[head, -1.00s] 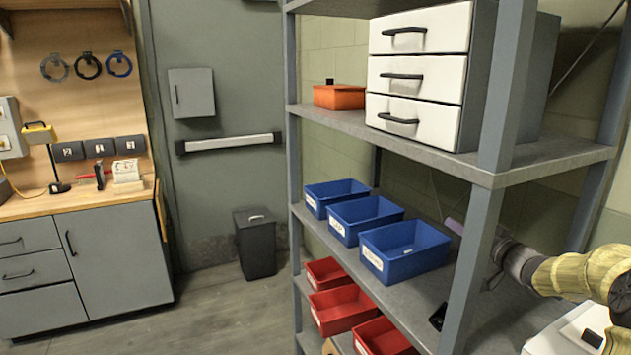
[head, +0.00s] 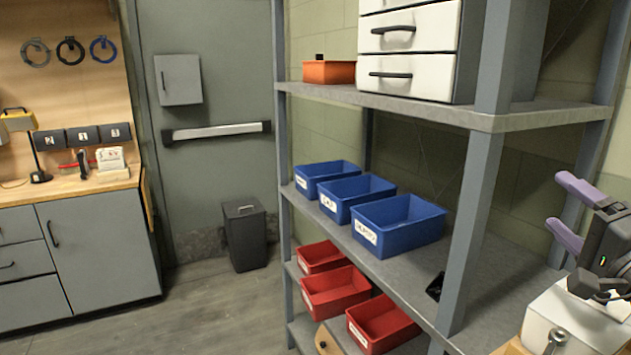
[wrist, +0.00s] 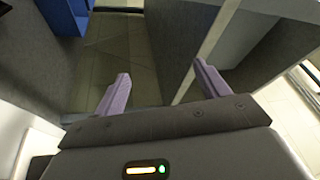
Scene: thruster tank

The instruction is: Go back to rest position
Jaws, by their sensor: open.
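My gripper (head: 572,213) is at the right edge of the head view, in front of the shelf unit's right post. Its two purple fingers are spread apart with nothing between them. In the wrist view my gripper (wrist: 160,92) also shows open and empty, with shelf surfaces and posts beyond the fingertips. Most of my arm is outside the head view.
The grey shelf unit (head: 475,215) holds blue bins (head: 405,240), red bins (head: 335,303), an orange box (head: 328,72) and a white drawer unit (head: 410,45). A black bin (head: 245,240) stands by the door. The floor (head: 215,315) at left is clear.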

